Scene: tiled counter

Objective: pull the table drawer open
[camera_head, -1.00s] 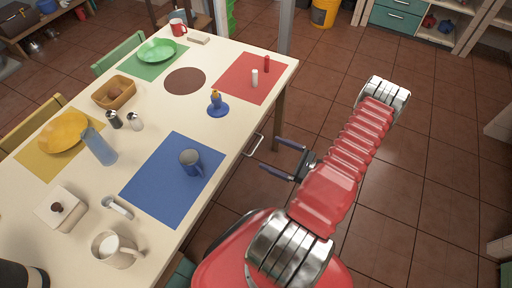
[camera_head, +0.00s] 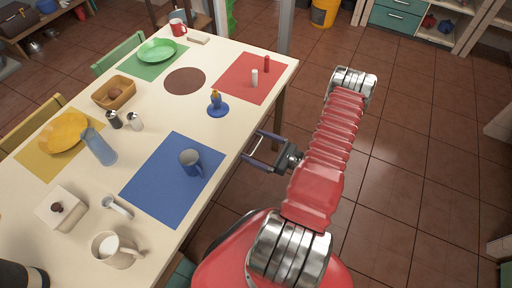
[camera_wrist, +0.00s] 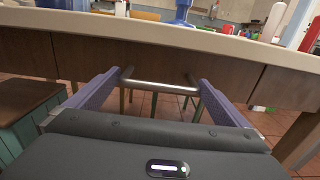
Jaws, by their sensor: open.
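The table drawer (camera_wrist: 160,60) shows in the wrist view as a dark brown wooden front under the pale tabletop. It looks flush with the wood on either side. Its metal bar handle (camera_wrist: 160,87) stands out from the front. My gripper (camera_wrist: 158,80) is open, with one finger near each end of the handle. The handle lies across the gap between the fingers; I cannot tell whether they touch it. In the head view my gripper (camera_head: 250,146) is at the table's right edge, and the drawer front is hidden below the top.
The cream table (camera_head: 225,75) carries a blue mat (camera_head: 150,195) with a mug (camera_head: 190,162) near the drawer side. A blue egg cup (camera_head: 217,108) stands close to the edge. Tiled floor (camera_head: 420,170) right of my arm is clear.

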